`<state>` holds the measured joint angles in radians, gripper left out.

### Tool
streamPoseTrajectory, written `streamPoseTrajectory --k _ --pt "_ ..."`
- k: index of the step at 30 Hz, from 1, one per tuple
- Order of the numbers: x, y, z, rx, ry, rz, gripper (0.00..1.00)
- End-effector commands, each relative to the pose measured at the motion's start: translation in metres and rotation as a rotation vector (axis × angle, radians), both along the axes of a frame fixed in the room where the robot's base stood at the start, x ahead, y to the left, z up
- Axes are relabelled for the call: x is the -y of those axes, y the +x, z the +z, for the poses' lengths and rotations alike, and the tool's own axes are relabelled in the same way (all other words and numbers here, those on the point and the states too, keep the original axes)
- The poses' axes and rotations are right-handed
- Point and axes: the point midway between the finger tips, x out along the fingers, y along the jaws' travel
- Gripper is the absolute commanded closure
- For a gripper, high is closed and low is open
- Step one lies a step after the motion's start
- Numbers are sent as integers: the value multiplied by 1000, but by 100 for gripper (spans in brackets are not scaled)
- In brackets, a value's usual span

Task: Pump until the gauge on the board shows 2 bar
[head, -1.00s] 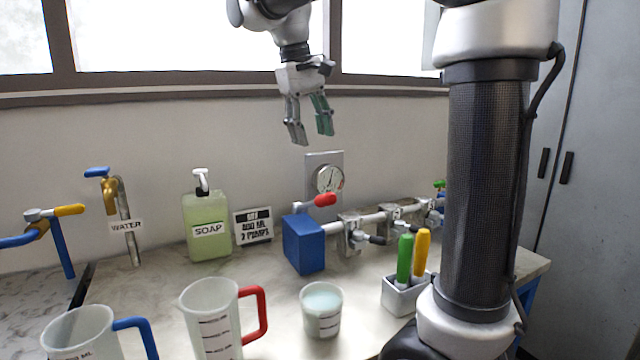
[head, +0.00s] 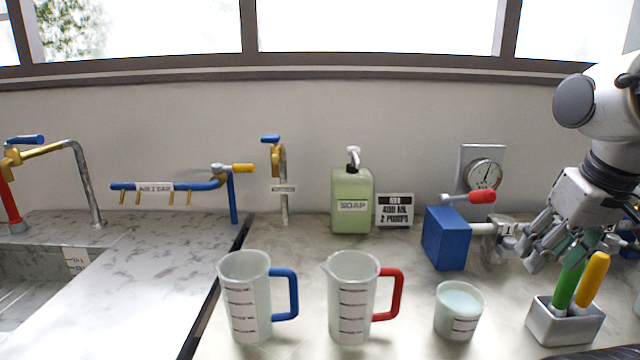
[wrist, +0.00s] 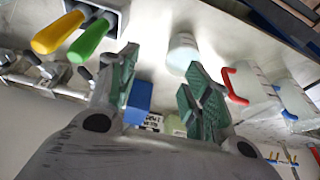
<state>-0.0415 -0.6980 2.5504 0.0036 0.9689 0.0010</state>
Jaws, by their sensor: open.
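The pump is a blue box (head: 446,238) with a red-handled lever (head: 482,197) above it, standing on the counter right of centre in the head view. The blue box also shows between my fingers in the wrist view (wrist: 139,95). The round gauge (head: 485,174) is on a grey board (head: 466,160) on the wall behind the pump. Its needle points roughly upward; the figures are too small to read. My gripper (head: 556,258) is open and empty, right of the pump, in front of the pipe and above the tool holder. It does not touch the red handle.
A grey holder (head: 565,324) with green and yellow handles stands below my gripper. A beaker (head: 459,312), two jugs with red (head: 352,300) and blue (head: 246,300) handles, a soap bottle (head: 352,200) and a sign (head: 394,210) stand to the left. Valves line the pipe rightward.

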Motion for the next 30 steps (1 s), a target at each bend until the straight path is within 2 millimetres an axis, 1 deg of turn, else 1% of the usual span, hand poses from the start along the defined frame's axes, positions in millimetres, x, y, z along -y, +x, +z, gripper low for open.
streamPoseTrajectory --k 1,3,5,30 --pt "4 -5 3 25 0 -16 51" --pt "7 -7 9 51 1 -31 51" --pt "8 -8 11 59 1 -40 51" --pt "9 -8 11 55 -1 -42 51"
